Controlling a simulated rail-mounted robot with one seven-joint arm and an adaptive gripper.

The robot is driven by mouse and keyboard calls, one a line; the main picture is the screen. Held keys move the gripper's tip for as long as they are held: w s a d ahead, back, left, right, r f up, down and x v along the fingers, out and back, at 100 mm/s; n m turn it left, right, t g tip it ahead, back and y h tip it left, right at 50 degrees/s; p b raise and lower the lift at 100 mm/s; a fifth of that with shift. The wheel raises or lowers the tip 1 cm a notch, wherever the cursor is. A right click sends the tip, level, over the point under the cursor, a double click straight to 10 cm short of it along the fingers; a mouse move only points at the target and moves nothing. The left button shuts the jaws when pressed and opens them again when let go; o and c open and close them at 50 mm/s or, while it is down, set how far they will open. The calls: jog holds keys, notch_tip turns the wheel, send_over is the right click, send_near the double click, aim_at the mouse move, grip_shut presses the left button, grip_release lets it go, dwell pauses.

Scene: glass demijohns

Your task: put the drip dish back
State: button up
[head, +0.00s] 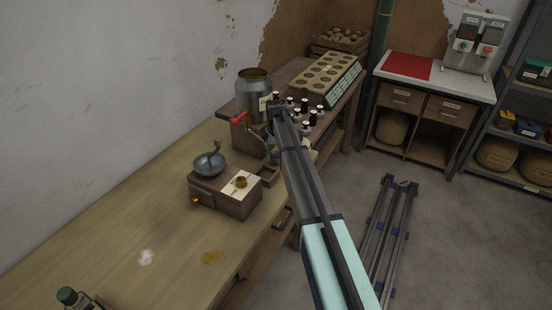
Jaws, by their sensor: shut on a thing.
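My arm reaches from the bottom right towards the metal can (252,92) with a red-handled tap (239,118). The can stands on a wooden stand at the far end of the long bench. My gripper (271,150) is small and largely hidden beside the stand, below the far end of my arm. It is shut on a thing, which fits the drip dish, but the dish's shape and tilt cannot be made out. I cannot tell whether it touches the stand or bench.
A coffee grinder (222,195) on a wooden box stands nearer on the bench (130,235). Several small dark bottles (306,127) crowd the bench right of the can, before a tray with holes (328,75). A rail (390,230) lies on the floor.

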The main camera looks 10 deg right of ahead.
aim_at(276, 156)
jog(key=shift+f, duration=1.25)
jog(key=shift+f, duration=0.2)
jog(key=o, duration=1.2)
jog(key=shift+c, duration=0.2)
jog(key=shift+r, duration=0.1)
notch_tip(276, 156, up, 12)
jog(key=b, duration=0.3)
jog(key=shift+r, duration=0.1)
